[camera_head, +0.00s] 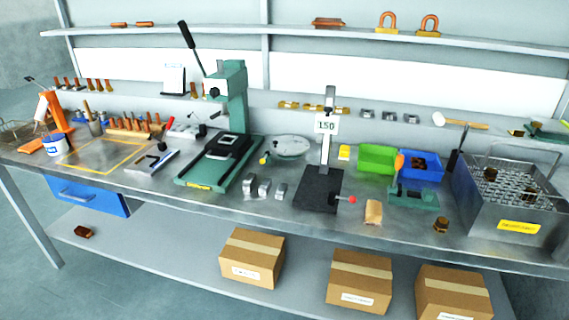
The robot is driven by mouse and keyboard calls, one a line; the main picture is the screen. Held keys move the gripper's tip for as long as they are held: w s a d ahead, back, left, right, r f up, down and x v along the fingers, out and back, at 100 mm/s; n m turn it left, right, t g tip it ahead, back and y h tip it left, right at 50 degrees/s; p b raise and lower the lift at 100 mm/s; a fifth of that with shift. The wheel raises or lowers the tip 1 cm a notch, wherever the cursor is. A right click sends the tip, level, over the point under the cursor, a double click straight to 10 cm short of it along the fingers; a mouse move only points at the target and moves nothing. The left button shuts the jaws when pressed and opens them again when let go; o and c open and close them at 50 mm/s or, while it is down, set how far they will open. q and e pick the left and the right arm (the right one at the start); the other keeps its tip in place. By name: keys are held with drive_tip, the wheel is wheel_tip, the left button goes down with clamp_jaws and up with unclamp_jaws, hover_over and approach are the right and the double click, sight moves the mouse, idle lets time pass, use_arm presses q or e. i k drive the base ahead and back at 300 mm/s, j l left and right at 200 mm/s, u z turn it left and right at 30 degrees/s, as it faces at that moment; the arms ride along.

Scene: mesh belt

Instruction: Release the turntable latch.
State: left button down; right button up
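A round grey disc (291,145), which looks like the turntable, lies flat on the workbench near its middle, between the green arbor press and the black stand. A small yellow-tipped handle (264,158) sticks out at its left front edge and looks like the latch; its exact position is too small to tell. The black stand's post hides part of the disc's right side or stands very close to it. Neither of my grippers is in view.
The green press (232,110) with its raised lever stands left of the disc. Several small metal blocks (265,187) sit in front of it. The black stand (318,190) with a "150" sign is to the right, with green (377,158) and blue bins (432,166) beyond.

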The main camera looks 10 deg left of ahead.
sight(262, 161)
drive_tip(key=i+l, duration=0.1)
drive_tip(key=l, duration=0.6)
drive_tip(key=i+l, duration=0.1)
drive_tip(key=l, duration=0.65)
drive_tip(key=i+l+u, duration=0.1)
drive_tip(key=l, duration=0.6)
